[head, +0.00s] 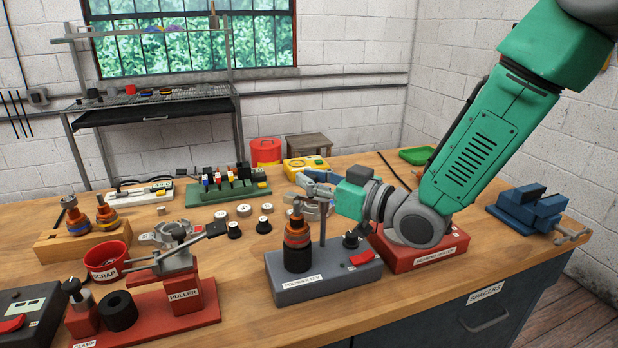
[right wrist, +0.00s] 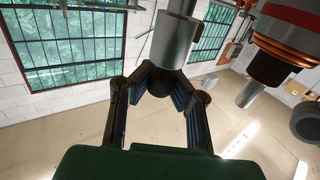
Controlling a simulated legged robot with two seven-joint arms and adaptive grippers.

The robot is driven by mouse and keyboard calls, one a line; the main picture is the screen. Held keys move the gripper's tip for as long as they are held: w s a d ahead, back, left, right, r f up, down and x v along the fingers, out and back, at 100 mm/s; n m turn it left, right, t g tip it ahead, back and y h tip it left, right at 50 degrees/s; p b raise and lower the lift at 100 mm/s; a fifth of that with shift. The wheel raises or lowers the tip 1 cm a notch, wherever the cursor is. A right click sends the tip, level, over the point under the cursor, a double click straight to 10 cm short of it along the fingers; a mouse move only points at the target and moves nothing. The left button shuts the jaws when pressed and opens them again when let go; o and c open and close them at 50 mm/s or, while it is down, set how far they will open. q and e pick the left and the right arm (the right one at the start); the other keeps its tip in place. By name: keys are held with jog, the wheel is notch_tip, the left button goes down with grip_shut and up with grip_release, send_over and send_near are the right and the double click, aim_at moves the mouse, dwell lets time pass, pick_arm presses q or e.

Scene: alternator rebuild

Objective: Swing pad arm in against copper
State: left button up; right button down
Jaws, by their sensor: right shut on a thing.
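The grey polisher base (head: 335,275) stands at the front middle of the bench. The rotor (head: 297,240) stands upright on its left side, with copper-coloured rings above a black lower part. A thin grey post (head: 322,222) rises beside it. My right gripper (head: 308,184) reaches in from the right, just above the rotor and post. In the right wrist view, its fingers (right wrist: 160,84) are shut around the dark end of a grey cylinder (right wrist: 173,42), probably part of the pad arm. Copper bands on the rotor (right wrist: 288,45) show to the right, apart from the fingers. My left gripper is not in view.
A red box (head: 420,252) sits right of the polisher, under my right arm. The red puller stand (head: 190,300) and red scrap bowl (head: 108,262) are on the left. A blue vise (head: 530,208) stands at the right edge. Small round parts (head: 243,210) lie behind.

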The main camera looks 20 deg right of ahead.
jog(key=shift+w+d+r, duration=0.1)
jog(key=shift+w+d, duration=0.05)
jog(key=shift+d, duration=0.1)
jog(key=shift+y, duration=0.3)
jog(key=n+g+y+p, duration=0.1)
jog(key=n+g, duration=0.1)
jog(key=n+g+y+p, duration=0.1)
jog(key=n+g+y, duration=0.1)
jog(key=s+n+g+y+p, duration=0.1)
jog(key=g+y, duration=0.1)
jog(key=g, duration=0.1)
jog(key=shift+a+n, duration=0.35)
jog(key=shift+n, duration=0.05)
jog(key=shift+s+a+n+g+y+p, duration=0.15)
jog(key=shift+s+n+g+y, duration=0.1)
jog(key=shift+n+g, duration=0.8)
jog(key=shift+s+d+n+g+y+p, duration=0.1)
jog(key=shift+n+g+y, duration=0.35)
jog(key=shift+g, duration=0.95)
jog(key=shift+s+a+n+g+y+p, duration=0.1)
jog(key=shift+s+n+g+p, duration=0.1)
jog(key=shift+n+g, duration=0.9)
jog(key=shift+g, duration=0.45)
jog(key=c, duration=1.4)
grip_release()
jog(key=shift+s, duration=0.1)
jog(key=shift+d, duration=0.2)
